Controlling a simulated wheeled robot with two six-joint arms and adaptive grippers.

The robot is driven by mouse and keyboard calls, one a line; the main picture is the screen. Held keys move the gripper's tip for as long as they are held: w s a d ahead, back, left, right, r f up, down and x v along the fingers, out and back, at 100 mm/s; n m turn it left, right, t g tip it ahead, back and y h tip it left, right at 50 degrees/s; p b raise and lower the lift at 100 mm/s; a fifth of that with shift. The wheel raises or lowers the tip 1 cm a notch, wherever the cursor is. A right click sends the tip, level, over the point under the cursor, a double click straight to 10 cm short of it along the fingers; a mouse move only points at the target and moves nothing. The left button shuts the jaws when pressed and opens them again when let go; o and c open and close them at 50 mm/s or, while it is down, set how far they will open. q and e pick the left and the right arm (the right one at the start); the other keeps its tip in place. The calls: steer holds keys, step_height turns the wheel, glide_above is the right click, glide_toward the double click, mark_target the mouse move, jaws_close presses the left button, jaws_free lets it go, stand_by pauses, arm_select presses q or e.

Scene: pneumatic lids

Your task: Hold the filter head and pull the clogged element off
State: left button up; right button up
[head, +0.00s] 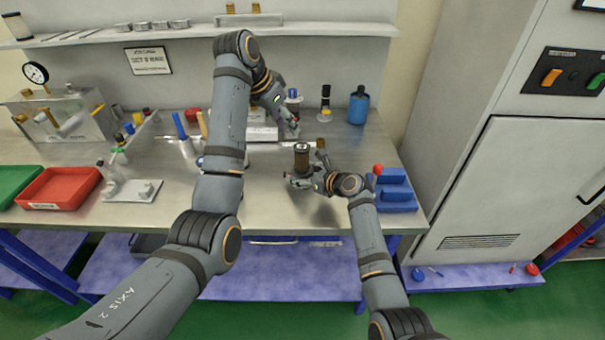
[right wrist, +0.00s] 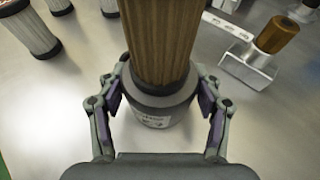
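The filter head (right wrist: 158,105) is a dark grey cup with a white label. The clogged element (right wrist: 158,40), brown and pleated, stands upright in its top; the element (head: 302,158) also shows in the head view. My right gripper (right wrist: 160,92) has one finger on each side of the head, both pads against it, below the element. My left gripper (head: 291,127) is behind and above the element, apart from it. Its fingers are too small and dark to tell open from shut.
A small metal fitting with a brown cap (right wrist: 275,35) is close on the right. Pale cylindrical elements (right wrist: 30,30) stand at the left. A blue bottle (head: 358,106) is behind, blue blocks (head: 396,190) to the right. The bench front (head: 260,215) is clear.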

mark_target(300, 148)
steer(key=c, duration=0.7)
arm_select(q)
steer(key=shift+o, duration=1)
arm_select(e)
steer(key=shift+c, duration=0.2)
arm_select(q)
steer(key=shift+o, duration=1.1)
steer(key=shift+w+d+f, duration=0.1)
steer(key=shift+w+d, duration=0.1)
steer(key=shift+o, duration=1.1)
steer(key=shift+w+d+f+n+g+y, duration=0.4)
steer(key=shift+w+d+n+g+y, duration=0.15)
steer(key=shift+d+n+y, duration=0.2)
steer(key=shift+n+g+y, duration=0.35)
steer(key=shift+y, duration=0.2)
steer(key=shift+d+x, duration=0.2)
steer(key=shift+x, duration=4.8)
steer(key=shift+r, duration=0.1)
steer(key=c, duration=1.2)
